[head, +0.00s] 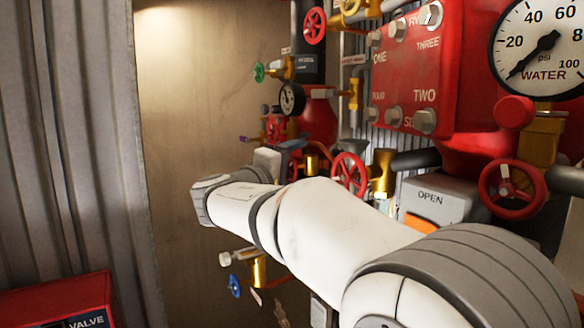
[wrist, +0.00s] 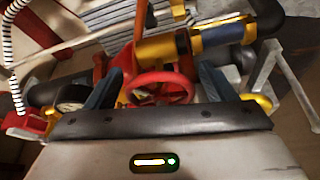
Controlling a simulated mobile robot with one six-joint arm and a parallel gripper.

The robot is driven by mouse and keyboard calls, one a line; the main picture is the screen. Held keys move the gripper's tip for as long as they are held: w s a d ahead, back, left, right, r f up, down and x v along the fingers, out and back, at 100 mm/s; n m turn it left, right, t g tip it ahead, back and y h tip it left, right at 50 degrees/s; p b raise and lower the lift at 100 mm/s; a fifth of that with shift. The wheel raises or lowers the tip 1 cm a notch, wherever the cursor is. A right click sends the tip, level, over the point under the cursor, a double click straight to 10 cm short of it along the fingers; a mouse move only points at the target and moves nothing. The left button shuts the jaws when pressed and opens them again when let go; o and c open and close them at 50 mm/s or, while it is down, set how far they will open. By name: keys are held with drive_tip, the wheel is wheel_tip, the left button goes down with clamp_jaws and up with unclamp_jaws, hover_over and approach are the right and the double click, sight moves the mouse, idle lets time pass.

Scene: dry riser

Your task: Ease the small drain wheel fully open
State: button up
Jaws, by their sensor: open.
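In the wrist view a small red handwheel (wrist: 160,88) lies between the two dark blue-grey fingers of my gripper (wrist: 159,72). The fingers are apart, one on each side of the wheel, and I see no clear contact. The gripper's body covers the area below the wheel. In the head view my gripper (head: 292,148) is partly hidden behind my white arm, among the pipes. No readable label marks the drain wheel, so I cannot tell whether this red wheel is it, or how far it is turned.
Other handwheels stand close by: red (head: 348,172), larger red (head: 512,188), green (head: 258,72) and blue (head: 235,286). A water gauge (head: 545,45) and red numbered plate (head: 405,75) are at upper right. A red valve box (head: 60,305) is at lower left. The bare wall (head: 190,90) leaves room.

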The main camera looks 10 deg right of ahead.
drive_tip(key=b+v, duration=0.3)
drive_tip(key=v, duration=0.4)
drive_tip(key=shift+s+a, duration=0.3)
drive_tip(key=shift+a, duration=0.05)
